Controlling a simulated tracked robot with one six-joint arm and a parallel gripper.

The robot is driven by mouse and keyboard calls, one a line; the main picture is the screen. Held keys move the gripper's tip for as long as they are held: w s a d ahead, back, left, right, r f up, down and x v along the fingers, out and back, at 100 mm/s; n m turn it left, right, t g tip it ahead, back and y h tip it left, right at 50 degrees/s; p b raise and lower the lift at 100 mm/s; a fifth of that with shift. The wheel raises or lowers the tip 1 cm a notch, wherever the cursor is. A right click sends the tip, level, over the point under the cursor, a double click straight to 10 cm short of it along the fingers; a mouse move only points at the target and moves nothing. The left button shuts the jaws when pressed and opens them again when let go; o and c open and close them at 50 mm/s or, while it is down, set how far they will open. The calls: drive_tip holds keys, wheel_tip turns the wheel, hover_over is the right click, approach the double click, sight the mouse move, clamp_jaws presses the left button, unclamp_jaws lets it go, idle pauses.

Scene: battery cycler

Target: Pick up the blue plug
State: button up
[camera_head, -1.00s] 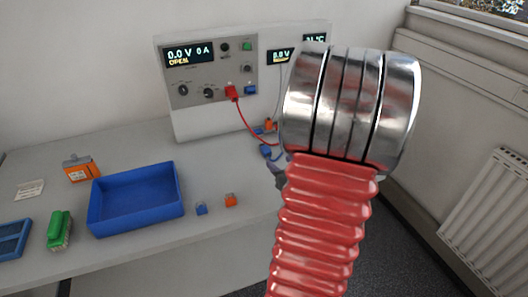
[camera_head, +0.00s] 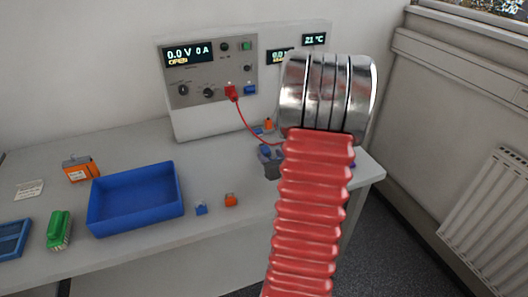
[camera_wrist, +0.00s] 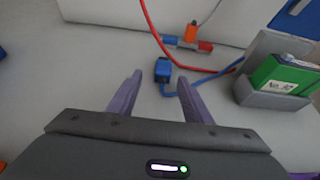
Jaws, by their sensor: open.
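The blue plug (camera_wrist: 162,70) lies on the grey bench top, with its blue cable running off to the right. In the head view the plug (camera_head: 265,149) is by the front of the cycler, just beyond my fingers. My gripper (camera_wrist: 159,79) is open, with its two purple fingertips on either side of the plug's near part in the wrist view. I cannot tell how far above the bench the fingertips are. My arm hides part of the bench around the cable in the head view.
A red cable (camera_wrist: 152,35) curves behind the plug. An orange-topped part (camera_wrist: 191,30) stands beyond it. A green cell in a grey holder (camera_wrist: 285,75) is close on the right. A blue tray (camera_head: 135,215) sits left on the bench.

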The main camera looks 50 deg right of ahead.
sight(267, 151)
drive_tip(key=shift+x, duration=2.6)
drive_tip(key=shift+s+d, duration=0.1)
drive_tip(key=shift+d, duration=0.1)
drive_tip(key=shift+c, duration=0.3)
drive_tip(key=c, duration=1)
drive_tip(key=shift+r, duration=0.1)
wheel_tip(267, 151, up, 10)
drive_tip(key=shift+f, duration=0.1)
